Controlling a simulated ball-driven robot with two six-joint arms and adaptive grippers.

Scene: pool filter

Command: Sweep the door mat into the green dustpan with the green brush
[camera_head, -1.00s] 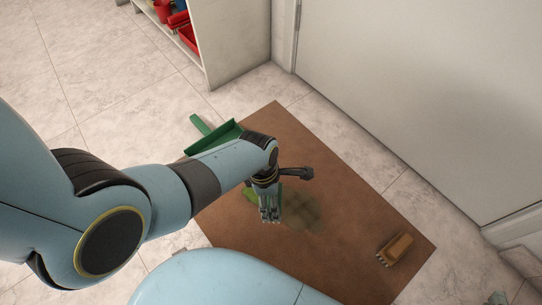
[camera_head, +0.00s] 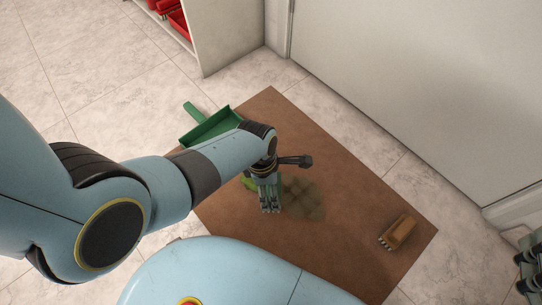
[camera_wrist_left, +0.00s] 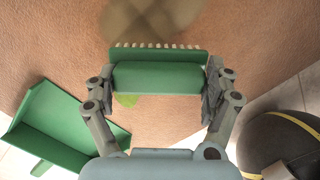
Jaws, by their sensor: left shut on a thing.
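The brown door mat (camera_head: 340,175) lies on the tiled floor, with a dark blotchy patch (camera_head: 305,198) near its middle. My left gripper (camera_head: 270,208) is low over the mat, left of that patch. It is shut on the green brush (camera_wrist_left: 160,78), whose pale bristles point toward the patch in the left wrist view; the head view mostly hides the brush. The green dustpan (camera_head: 212,128) sits at the mat's upper left edge, handle pointing away, partly behind my left arm. It also shows at the left in the wrist view (camera_wrist_left: 65,120). My right gripper (camera_head: 527,265) is cut off at the right edge.
An orange-brown block-like object (camera_head: 398,232) lies on the mat's right part. A light green spot (camera_wrist_left: 126,100) shows beneath the brush. A white door (camera_head: 410,90) stands behind, and a shelf with red items (camera_head: 178,22) at the top. Tiles around are clear.

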